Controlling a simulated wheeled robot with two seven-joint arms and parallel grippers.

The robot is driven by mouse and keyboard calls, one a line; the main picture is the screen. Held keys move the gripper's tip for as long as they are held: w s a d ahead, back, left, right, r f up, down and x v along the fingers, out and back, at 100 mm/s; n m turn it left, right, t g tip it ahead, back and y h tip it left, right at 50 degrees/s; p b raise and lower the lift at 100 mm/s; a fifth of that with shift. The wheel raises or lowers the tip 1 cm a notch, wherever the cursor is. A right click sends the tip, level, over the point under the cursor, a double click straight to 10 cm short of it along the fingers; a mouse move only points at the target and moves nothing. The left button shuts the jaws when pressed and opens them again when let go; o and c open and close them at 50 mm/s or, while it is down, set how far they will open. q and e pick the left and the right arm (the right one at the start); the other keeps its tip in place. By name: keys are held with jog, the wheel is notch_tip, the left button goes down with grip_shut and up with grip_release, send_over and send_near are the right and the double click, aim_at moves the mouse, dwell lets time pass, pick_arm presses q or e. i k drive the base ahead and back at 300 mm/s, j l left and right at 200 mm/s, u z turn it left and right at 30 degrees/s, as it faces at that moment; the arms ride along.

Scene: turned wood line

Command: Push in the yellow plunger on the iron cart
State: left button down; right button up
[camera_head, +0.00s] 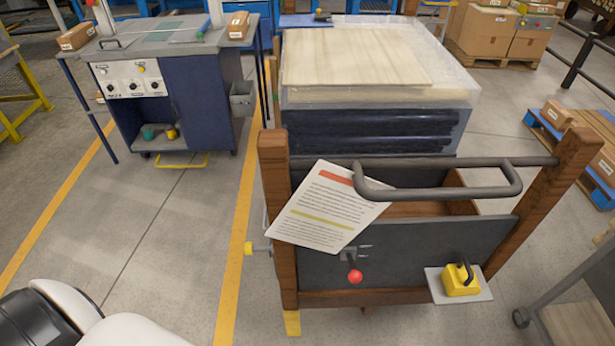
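A cart with brown wooden posts and a dark grey metal panel (420,250) stands in front of me, right of centre. A small yellow knob (248,248) on a short grey rod sticks out of its left side, level with the panel. It looks like a plunger, and the rod shows outside the post. A red ball knob (355,276) hangs from a lever on the panel. Neither gripper is in view; only white and black parts of my arm show at lower left.
A black bar handle (440,175) runs across the cart's top, with a printed sheet (328,207) beside it. A blue workbench (190,95) stands at the left. Wrapped boards (375,85) are stacked behind the cart. The floor left of the cart is clear.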

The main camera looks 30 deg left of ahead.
aim_at(249, 248)
jog(key=k+j+u, duration=0.1)
jog(key=j, duration=0.2)
jog(key=k+j+u, duration=0.1)
jog(key=j, duration=0.25)
jog(key=k+j+u, duration=0.1)
jog(key=j, duration=0.25)
jog(key=k+j+u, duration=0.1)
jog(key=j, duration=0.25)
jog(key=j+z, duration=0.2)
jog(key=z, duration=0.25)
jog(key=i+j+z, duration=0.1)
jog(key=j+z, duration=0.3)
jog(key=l, duration=0.15)
